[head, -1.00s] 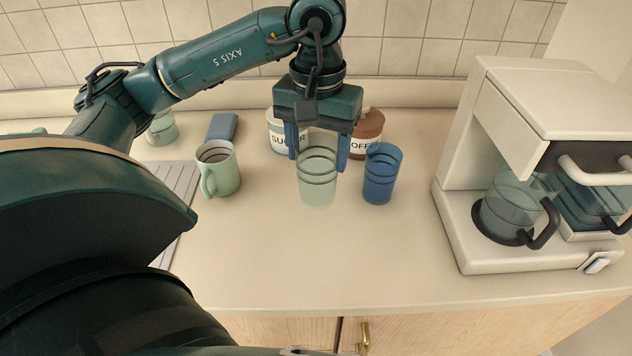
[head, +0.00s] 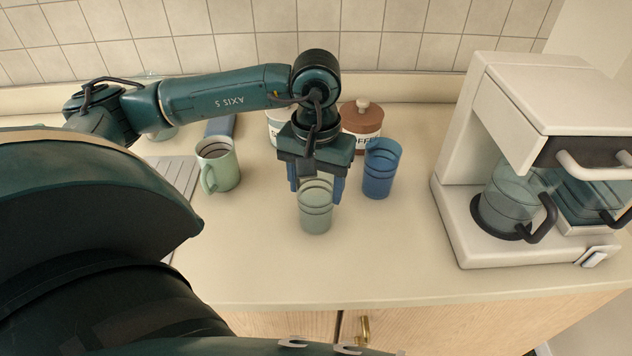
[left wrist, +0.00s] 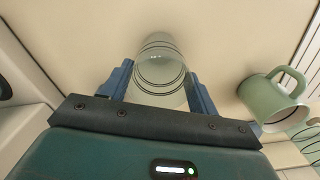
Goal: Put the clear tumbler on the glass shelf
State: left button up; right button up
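The clear tumbler (head: 316,213), faintly green with dark rings, is between the two fingers of my left gripper (head: 316,186). The fingers are closed on its upper part, and it looks upright. In the left wrist view the tumbler (left wrist: 160,62) also shows between the fingers of the left gripper (left wrist: 161,88). I cannot tell whether its base touches the counter. The glass shelf is not in view. My right gripper is not in view.
A blue tumbler (head: 381,170) stands close to the right on the counter (head: 400,260). A green mug (head: 222,168) is to the left. Sugar and coffee canisters (head: 362,120) stand behind. A coffee maker (head: 460,225) fills the right. The counter's front is clear.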

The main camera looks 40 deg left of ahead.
pick_arm(q)
jog(key=o, duration=0.4)
jog(key=shift+o, duration=0.2)
